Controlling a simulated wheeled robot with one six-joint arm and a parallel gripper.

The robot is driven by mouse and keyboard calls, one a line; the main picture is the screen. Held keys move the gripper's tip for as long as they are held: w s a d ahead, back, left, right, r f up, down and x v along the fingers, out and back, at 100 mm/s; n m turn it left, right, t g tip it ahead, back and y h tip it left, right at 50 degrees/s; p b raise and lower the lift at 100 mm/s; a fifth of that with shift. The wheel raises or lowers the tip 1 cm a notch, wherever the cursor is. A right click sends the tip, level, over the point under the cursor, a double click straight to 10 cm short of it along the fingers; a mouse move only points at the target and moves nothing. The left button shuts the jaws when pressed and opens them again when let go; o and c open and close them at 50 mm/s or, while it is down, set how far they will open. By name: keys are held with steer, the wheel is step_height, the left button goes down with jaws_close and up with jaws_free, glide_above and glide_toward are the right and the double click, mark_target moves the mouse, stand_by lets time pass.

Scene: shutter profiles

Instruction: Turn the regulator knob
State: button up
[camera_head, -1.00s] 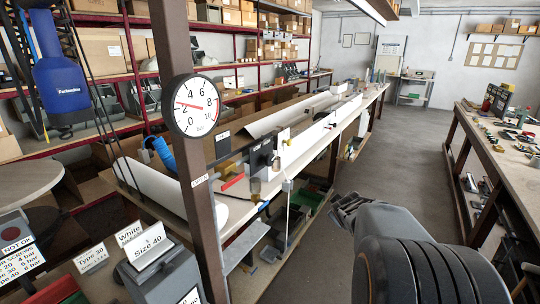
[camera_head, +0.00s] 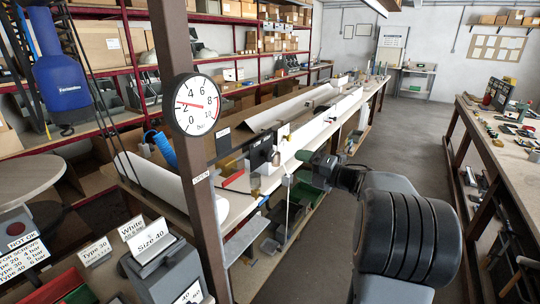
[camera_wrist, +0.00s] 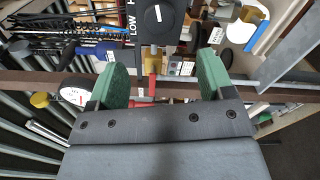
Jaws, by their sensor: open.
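The regulator knob (camera_wrist: 157,15) is round and black with a white mark, on a black panel lettered "LOW", at the top of the wrist view.
The brown post (camera_head: 180,60) rises left of the panel. A long bench (camera_head: 330,110) with white profiles runs back. A red-handled part (camera_wrist: 152,85) shows between the fingers. The floor aisle (camera_head: 400,135) on the right is clear.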

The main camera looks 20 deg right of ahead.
mark_target(272, 156)
steer(key=p+x, duration=0.3)
steer(key=x, duration=0.9)
steer(key=shift+c, duration=0.2)
steer(key=shift+s, duration=0.1)
steer(key=c, duration=0.9)
